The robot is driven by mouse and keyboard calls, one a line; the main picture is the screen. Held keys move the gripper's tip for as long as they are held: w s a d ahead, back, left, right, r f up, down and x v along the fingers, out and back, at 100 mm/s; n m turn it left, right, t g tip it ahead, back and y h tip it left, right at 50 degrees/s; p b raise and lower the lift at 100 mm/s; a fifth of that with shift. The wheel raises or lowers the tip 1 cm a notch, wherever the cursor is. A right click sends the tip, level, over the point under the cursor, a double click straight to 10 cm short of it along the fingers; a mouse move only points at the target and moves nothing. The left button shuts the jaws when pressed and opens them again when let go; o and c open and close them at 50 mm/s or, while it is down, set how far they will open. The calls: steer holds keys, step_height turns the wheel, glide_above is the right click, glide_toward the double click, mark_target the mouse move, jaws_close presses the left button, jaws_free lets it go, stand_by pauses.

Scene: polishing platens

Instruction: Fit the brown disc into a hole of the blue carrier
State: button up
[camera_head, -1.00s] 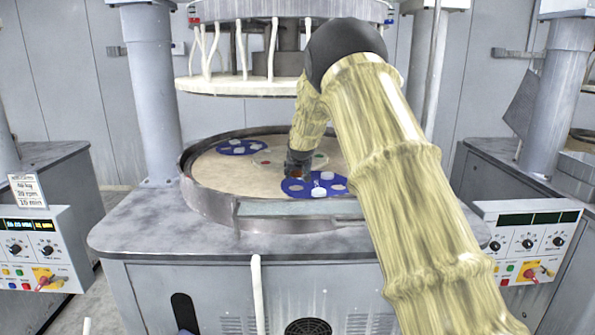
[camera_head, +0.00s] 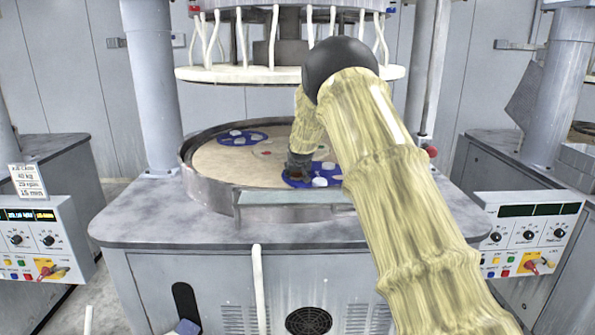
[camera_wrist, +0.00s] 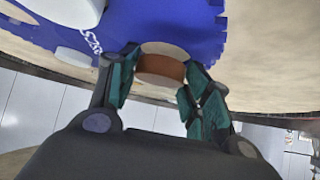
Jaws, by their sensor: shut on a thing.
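My gripper (camera_wrist: 160,88) is shut on the brown disc (camera_wrist: 158,68), which sits between the green finger pads in the wrist view. The blue carrier (camera_wrist: 180,14) lies right behind the disc, with toothed edges and white discs in it. In the head view my gripper (camera_head: 298,178) is over the left part of the front blue carrier (camera_head: 301,186), which lies on the tan platen. Two white discs show in that carrier. The brown disc is hard to make out there. Whether it is over a hole or touching the carrier, I cannot tell.
A second blue carrier (camera_head: 241,140) with white discs lies at the back left of the tan platen (camera_head: 215,163). A raised metal rim (camera_head: 205,197) surrounds the platen. The round upper plate (camera_head: 270,75) hangs above it.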

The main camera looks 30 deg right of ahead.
steer(key=shift+s+f, duration=0.2)
steer(key=shift+f, duration=0.4)
steer(key=o, duration=1.1)
steer(key=shift+f, duration=0.15)
steer(key=shift+s+a, duration=0.1)
steer(key=v, duration=1.2)
steer(key=shift+w+r, duration=0.25)
steer(key=shift+r, duration=0.2)
